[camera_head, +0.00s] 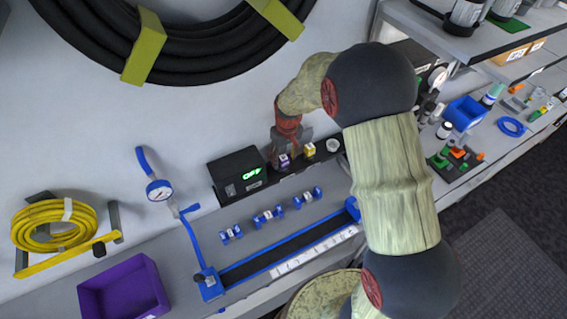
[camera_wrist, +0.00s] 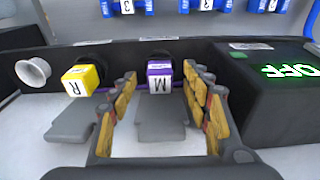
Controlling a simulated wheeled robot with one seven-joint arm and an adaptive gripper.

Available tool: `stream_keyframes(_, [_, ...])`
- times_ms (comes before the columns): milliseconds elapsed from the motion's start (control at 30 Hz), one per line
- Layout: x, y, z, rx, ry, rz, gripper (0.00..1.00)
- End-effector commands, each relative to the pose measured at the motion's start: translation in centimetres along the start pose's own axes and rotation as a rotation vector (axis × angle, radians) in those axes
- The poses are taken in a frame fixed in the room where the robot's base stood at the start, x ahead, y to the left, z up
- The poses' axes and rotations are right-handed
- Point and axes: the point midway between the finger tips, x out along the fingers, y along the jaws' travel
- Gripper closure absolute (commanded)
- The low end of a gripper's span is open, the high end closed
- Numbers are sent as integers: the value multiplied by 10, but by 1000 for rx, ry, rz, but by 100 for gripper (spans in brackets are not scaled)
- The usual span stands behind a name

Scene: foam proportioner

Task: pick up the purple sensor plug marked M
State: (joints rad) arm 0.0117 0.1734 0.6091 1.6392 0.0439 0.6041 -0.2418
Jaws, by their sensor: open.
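The purple sensor plug marked M (camera_wrist: 160,78) sits in a dark panel (camera_wrist: 115,62), its white face with the letter M upside down in the wrist view. It also shows as a small purple block in the head view (camera_head: 284,160). My gripper (camera_wrist: 160,100) is open, with one yellow-padded finger on each side of the plug's near end. Neither finger clearly touches it. In the head view my gripper (camera_head: 287,150) reaches down to the panel, partly over the plug.
A yellow plug marked R (camera_wrist: 82,78) is just left of the purple plug, with an empty round socket (camera_wrist: 33,72) beyond it. A black box reading OFF (camera_wrist: 275,85) stands close on the right.

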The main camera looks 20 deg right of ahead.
Motion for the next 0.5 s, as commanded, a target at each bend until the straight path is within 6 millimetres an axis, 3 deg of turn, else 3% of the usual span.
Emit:
stream_keyframes(167, [15,0,0,0,1,1,52])
stream_keyframes(400, [16,0,-1,0,2,1,52])
stream_keyframes(500, [16,0,-1,-1,2,1,58])
